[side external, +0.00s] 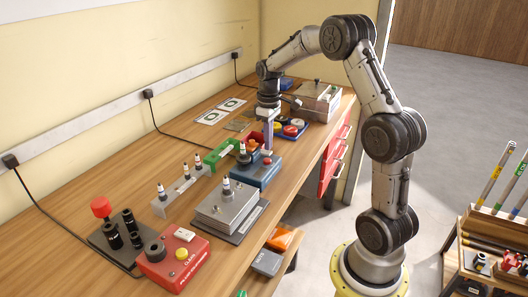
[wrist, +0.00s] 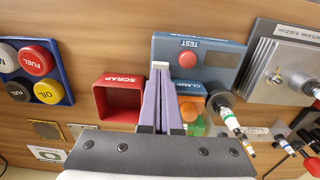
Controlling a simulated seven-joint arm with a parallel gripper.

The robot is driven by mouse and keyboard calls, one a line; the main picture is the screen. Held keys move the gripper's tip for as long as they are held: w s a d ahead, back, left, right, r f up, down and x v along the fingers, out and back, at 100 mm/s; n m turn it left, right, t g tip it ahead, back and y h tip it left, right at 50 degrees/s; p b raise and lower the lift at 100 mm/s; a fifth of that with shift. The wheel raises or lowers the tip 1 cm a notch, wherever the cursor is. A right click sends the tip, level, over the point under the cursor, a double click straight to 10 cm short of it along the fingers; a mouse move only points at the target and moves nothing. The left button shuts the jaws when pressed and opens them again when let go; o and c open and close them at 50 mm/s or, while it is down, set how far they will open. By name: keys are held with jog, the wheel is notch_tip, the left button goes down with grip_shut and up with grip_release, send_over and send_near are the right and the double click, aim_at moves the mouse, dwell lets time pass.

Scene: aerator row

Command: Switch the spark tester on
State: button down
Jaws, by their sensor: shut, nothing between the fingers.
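In the side view my gripper (side external: 267,149) points down above the tester's far part. Whether it touches is unclear.
A red SCRAP bin (wrist: 104,95) sits just left of the fingers. A blue tray (wrist: 62,55) of FUEL and OIL caps lies farther left. A grey metal block (wrist: 279,70) stands right of the tester. A red CLEAN machine (side external: 160,272) is nearest the side camera.

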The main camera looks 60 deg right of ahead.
aim_at(268, 152)
jog(key=shift+f, duration=0.85)
dwell(0.3)
jog(key=shift+r, duration=3.55)
jog(key=s+a+r+n+t, duration=0.1)
jog(key=s+a+r+t, duration=0.15)
jog(key=a+r, duration=0.4)
jog(key=s+a+r+n+t, duration=0.1)
jog(key=s+a+r+n, duration=0.15)
jog(key=a+r, duration=0.45)
jog(key=s+a+f+t, duration=0.1)
jog(key=s+a+t, duration=0.1)
jog(key=s+a, duration=0.65)
jog(key=s+a+f+m, duration=0.1)
jog(key=s+f+m, duration=0.2)
jog(key=s+f, duration=0.3)
jog(key=shift+s+f, duration=0.4)
jog(key=shift+s, duration=0.3)
